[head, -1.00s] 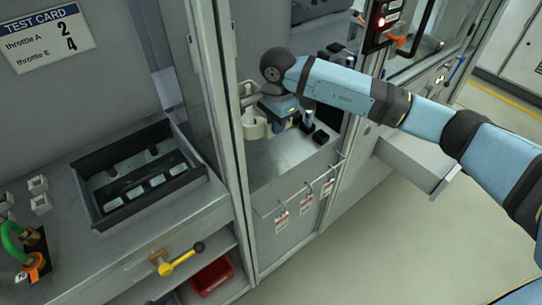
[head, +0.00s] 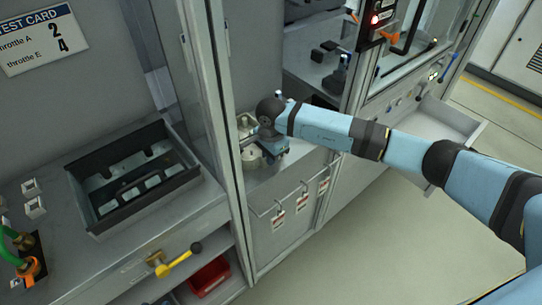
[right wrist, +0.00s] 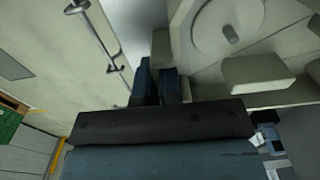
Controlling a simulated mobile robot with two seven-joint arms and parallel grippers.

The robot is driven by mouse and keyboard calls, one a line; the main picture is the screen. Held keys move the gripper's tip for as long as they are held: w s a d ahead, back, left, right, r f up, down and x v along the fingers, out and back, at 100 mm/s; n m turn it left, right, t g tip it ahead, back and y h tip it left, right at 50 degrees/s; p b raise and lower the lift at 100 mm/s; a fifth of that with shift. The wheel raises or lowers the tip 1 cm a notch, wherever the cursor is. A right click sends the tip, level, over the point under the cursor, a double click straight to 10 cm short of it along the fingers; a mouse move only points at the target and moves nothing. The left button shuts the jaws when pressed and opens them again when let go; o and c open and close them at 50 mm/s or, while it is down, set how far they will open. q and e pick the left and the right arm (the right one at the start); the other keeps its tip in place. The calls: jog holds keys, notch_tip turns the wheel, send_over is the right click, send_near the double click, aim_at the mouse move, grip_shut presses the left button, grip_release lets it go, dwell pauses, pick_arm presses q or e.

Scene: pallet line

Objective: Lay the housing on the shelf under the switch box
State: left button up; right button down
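The pale cream housing (head: 246,124) is low in the narrow bay left of the switch box, partly hidden by my right gripper. In the right wrist view a large pale body with a round face and a small knob (right wrist: 231,33) fills the upper right. My right gripper (head: 268,150) is right against the housing. Its dark fingers (right wrist: 158,84) are close together beside the pale body; whether they clamp it is unclear. The switch box (head: 381,17), with a red light, is at upper right. The shelf under it (head: 305,72) carries dark blocks. My left gripper is not in view.
A bare metal post (head: 228,150) stands left of the bay. A rail with hanging tags (head: 278,221) runs along its front. A black tray (head: 130,180) lies on the left bench. An open drawer (head: 440,130) sticks out at right.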

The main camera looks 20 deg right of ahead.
jog(key=shift+f, duration=0.15)
jog(key=c, duration=1.3)
grip_release()
jog(key=shift+r, duration=0.4)
notch_tip(320, 180, up, 11)
jog(key=shift+f, duration=0.2)
jog(key=shift+r, duration=0.5)
